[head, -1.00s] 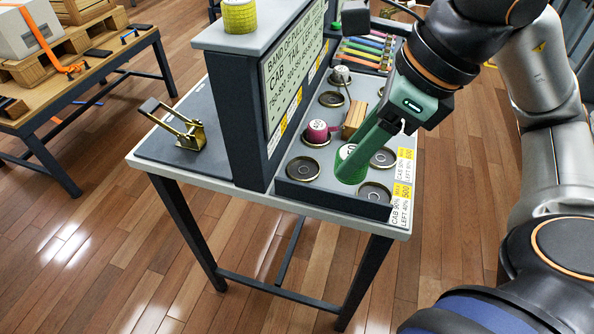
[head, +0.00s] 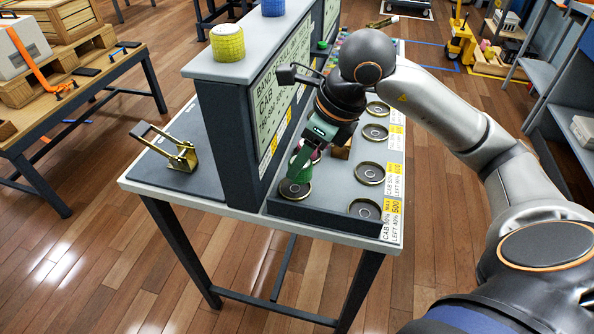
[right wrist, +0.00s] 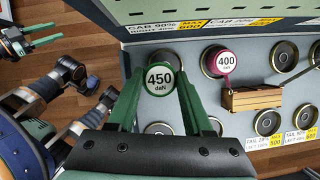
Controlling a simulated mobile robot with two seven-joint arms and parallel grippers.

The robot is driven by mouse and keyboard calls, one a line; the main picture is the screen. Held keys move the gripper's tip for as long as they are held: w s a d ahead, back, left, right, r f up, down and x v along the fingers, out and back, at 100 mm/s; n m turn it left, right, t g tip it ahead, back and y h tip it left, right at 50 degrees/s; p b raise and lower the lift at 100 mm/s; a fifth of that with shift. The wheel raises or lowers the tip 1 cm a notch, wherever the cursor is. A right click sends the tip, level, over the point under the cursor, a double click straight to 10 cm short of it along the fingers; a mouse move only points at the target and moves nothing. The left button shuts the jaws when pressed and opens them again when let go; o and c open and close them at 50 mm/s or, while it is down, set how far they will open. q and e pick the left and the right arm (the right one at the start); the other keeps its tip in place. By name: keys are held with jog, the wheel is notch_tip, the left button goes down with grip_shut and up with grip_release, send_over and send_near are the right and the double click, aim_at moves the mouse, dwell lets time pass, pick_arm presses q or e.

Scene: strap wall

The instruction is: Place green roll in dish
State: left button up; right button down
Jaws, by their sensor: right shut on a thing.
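My right gripper (head: 297,170) is shut on the green roll, whose white top reads 450 daN in the right wrist view (right wrist: 160,78). In the head view the green roll is mostly hidden between the fingers. It is above the near-left dish (head: 295,190), a dark round dish with a brass rim. I cannot tell whether roll and dish touch.
A pink roll marked 400 (right wrist: 222,62) stands in the neighbouring dish, with a wooden block (right wrist: 252,98) beside it. Empty dishes (head: 370,173) line the right side. A dark sign panel (head: 230,130) rises left of the tray, with a yellow roll (head: 227,43) on its top.

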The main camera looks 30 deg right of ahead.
jog(key=shift+w+f, duration=0.6)
jog(key=shift+f, duration=0.15)
jog(key=f, duration=0.3)
jog(key=shift+w+d, duration=0.1)
jog(key=shift+w, duration=0.3)
jog(key=shift+f, duration=0.45)
jog(key=shift+f+b, duration=0.25)
jog(key=shift+b, duration=0.2)
jog(key=shift+c, duration=1.5)
grip_release()
jog(key=shift+r, duration=0.1)
jog(key=shift+r, duration=0.1)
